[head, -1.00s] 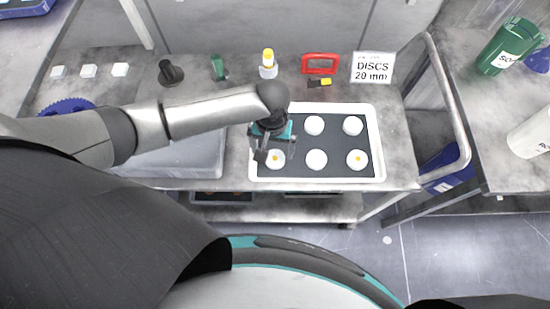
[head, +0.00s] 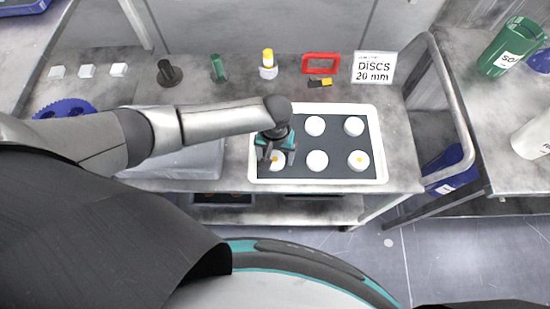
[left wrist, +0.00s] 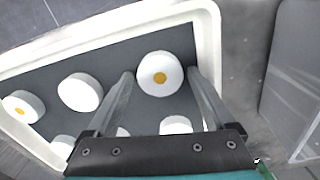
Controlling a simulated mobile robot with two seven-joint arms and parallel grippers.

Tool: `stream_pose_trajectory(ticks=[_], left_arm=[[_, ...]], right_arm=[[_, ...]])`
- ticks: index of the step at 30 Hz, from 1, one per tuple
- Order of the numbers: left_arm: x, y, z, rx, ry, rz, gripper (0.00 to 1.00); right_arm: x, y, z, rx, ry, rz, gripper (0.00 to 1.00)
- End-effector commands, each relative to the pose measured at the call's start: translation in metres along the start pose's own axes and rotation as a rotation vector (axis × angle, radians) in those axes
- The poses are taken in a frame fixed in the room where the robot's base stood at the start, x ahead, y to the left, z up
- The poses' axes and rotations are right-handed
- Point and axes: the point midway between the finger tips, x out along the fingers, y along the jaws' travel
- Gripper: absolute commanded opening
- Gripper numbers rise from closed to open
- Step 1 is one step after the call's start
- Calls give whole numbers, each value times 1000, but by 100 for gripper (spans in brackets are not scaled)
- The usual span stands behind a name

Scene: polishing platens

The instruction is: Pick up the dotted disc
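A white disc with an orange dot (head: 278,163) lies in the front left place of the white-rimmed tray (head: 383,150). My left gripper (head: 276,160) is over this disc, open, with fingers pointing down. In the left wrist view the dotted disc (left wrist: 160,79) shows between the two fingertips, one on each side, with slight gaps. Whether the fingertips reach down to its height I cannot tell. A second dotted disc (head: 358,161) lies at the tray's front right; it also shows in the left wrist view (left wrist: 21,108). My right gripper is not in view.
Plain white discs lie in the tray, one at front middle (head: 317,161), others in the back row (head: 353,126). A clear bin (head: 180,165) is left of the tray.

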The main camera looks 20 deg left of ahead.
Motion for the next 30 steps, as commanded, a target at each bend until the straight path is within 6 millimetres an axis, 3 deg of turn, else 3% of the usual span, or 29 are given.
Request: stream_pose_trajectory(ticks=[2, 21, 30], left_arm=[[0, 0, 0, 0, 0, 0, 78], [0, 0, 0, -1, 0, 0, 7], [-3, 0, 0, -1, 0, -1, 7]], right_arm=[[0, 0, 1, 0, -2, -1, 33], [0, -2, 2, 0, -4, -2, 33], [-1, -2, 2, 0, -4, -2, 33]])
